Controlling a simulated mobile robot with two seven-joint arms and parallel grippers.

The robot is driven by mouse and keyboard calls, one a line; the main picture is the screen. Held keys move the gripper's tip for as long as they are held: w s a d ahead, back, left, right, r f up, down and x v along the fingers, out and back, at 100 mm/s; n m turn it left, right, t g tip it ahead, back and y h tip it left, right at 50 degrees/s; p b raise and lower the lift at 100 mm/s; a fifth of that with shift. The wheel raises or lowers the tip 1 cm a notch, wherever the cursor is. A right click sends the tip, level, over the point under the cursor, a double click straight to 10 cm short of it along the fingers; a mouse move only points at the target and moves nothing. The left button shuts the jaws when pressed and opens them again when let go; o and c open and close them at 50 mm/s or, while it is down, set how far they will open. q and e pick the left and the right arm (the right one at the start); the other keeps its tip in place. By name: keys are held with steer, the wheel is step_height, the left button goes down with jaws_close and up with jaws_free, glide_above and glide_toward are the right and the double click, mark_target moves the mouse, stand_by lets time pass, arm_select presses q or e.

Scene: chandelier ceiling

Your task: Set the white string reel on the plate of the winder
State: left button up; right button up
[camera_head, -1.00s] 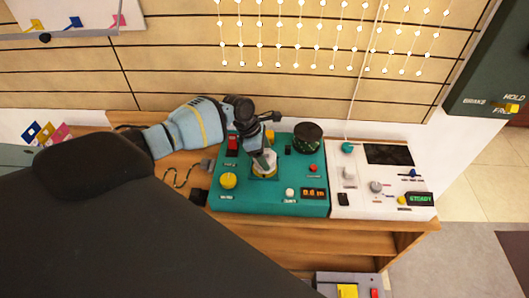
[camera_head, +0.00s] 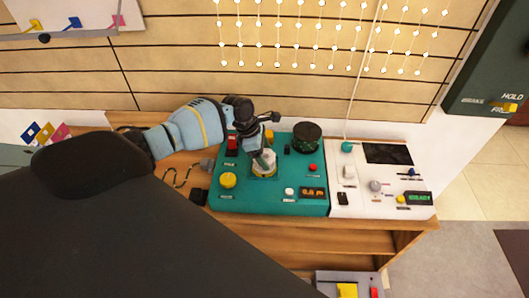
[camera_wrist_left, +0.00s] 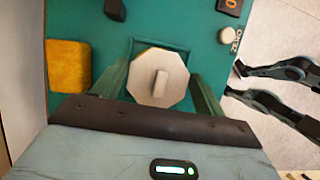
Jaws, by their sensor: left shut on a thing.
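The white string reel (camera_head: 264,165) is over the square plate area of the teal winder (camera_head: 240,203). In the left wrist view the reel's octagonal top (camera_wrist_left: 158,78), with a raised bar, sits between my finger pads. My left gripper (camera_head: 265,158) points down and is shut on the reel. The reel covers most of the plate, whose square outline (camera_wrist_left: 134,46) shows around it. I cannot tell whether the reel touches the plate. Two dark separated prongs at the right of the left wrist view look like my open right gripper (camera_wrist_left: 236,80); the head view does not show it.
On the winder are a yellow knob (camera_head: 228,181), a red switch (camera_head: 232,143), a dark drum (camera_head: 307,137) and a small display (camera_head: 313,192). A white panel unit (camera_head: 360,207) adjoins it at the right. A cord (camera_head: 178,180) lies on the wooden bench at the left.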

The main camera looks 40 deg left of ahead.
arm_select(q)
steer(key=shift+f, duration=0.2)
steer(key=shift+f, duration=0.2)
stand_by(0.3)
steer(key=shift+f, duration=0.25)
stand_by(0.4)
steer(key=o, duration=1.1)
steer(key=shift+c, duration=1.4)
steer(key=shift+r, duration=0.15)
